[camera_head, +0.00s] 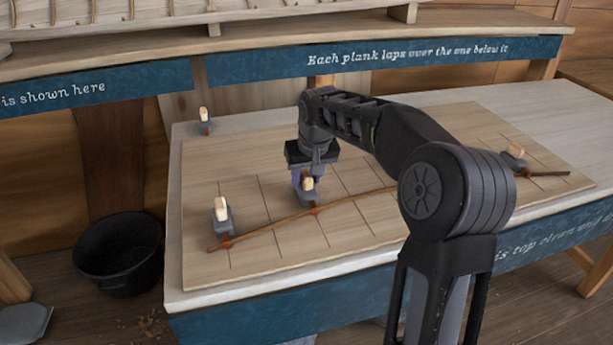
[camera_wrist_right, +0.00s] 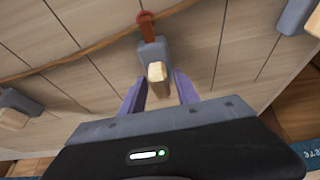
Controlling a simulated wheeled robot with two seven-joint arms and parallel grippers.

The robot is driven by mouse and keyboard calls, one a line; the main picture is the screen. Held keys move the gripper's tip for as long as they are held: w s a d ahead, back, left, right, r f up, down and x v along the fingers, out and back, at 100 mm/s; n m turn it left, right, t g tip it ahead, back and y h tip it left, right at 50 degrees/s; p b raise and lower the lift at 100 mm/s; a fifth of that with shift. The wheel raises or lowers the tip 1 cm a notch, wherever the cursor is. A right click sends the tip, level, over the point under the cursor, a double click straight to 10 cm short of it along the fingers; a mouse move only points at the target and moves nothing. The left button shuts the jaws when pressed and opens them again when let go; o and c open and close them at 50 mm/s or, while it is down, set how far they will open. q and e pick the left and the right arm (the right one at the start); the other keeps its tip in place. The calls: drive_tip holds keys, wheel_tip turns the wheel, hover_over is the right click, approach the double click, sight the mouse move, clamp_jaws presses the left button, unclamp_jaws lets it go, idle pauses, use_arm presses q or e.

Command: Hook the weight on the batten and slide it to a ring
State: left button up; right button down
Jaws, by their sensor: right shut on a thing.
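A thin brown batten (camera_head: 270,228) lies in a gentle curve across the pale lined board (camera_head: 200,190). My right gripper (camera_head: 303,181) is low over the board, shut on a grey weight with a wooden top (camera_head: 309,192). In the right wrist view the held weight (camera_wrist_right: 153,55) sits between the purple fingers, its reddish hook end at the batten (camera_wrist_right: 95,48). Whether it bears on the batten is unclear. Another weight (camera_head: 222,216) stands at the batten's left end, and one (camera_head: 516,157) near its right end. A further weight (camera_head: 204,121) stands at the back left corner. My left gripper is out of view.
The board lies on a pale table (camera_head: 560,115) with a blue lettered front edge. A black bucket (camera_head: 120,252) stands on the floor at left. A plank hull (camera_head: 150,30) and blue sign (camera_head: 385,54) run behind the table. My right arm hides part of the batten.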

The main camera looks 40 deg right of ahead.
sight(310, 194)
drive_tip(key=shift+r, duration=0.1)
drive_tip(key=c, duration=1.1)
unclamp_jaws()
drive_tip(key=shift+o, duration=1.3)
drive_tip(key=v, duration=0.7)
drive_tip(key=shift+s+a+r+b, duration=0.1)
drive_tip(key=shift+s+r+b, duration=0.05)
drive_tip(key=shift+r+b, duration=0.2)
